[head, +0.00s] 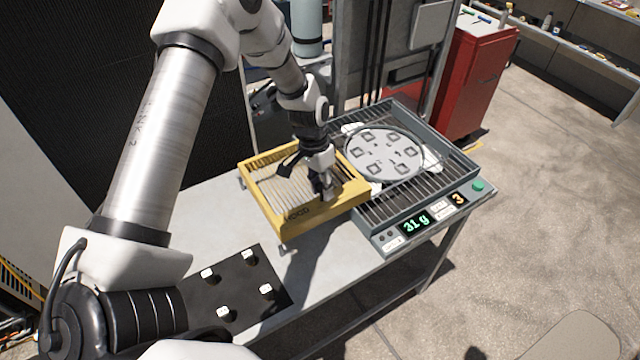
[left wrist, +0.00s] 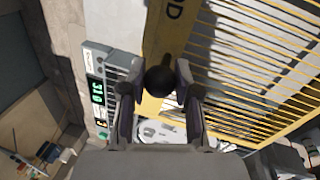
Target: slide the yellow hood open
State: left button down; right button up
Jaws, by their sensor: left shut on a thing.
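The yellow hood (head: 285,218) is a slatted frame with "HOOD" lettered on its front edge. It sits at the left end of the grey grated unit (head: 465,172), partly out over the table. The right part of the unit is uncovered, showing a round grey plate (head: 385,155). My right gripper is out of view.
A black mat (head: 235,285) with several small white pieces lies on the grey table (head: 330,270). The unit's front has a green display (head: 415,222) reading 31 g and a green button (head: 478,187). A red cabinet (head: 480,75) stands behind. Open floor lies right.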

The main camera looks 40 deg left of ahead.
pick_arm(q)
jog(key=shift+d+f, duration=0.1)
jog(key=shift+f, duration=0.05)
jog(key=c, duration=1)
grip_release()
jog(key=shift+o, duration=0.9)
jog(key=shift+w, duration=0.1)
notch_tip(320, 180, up, 12)
jog(key=a, duration=0.2)
jog(key=shift+w+a, duration=0.15)
jog(key=shift+w, duration=0.15)
jog(key=shift+f, duration=0.15)
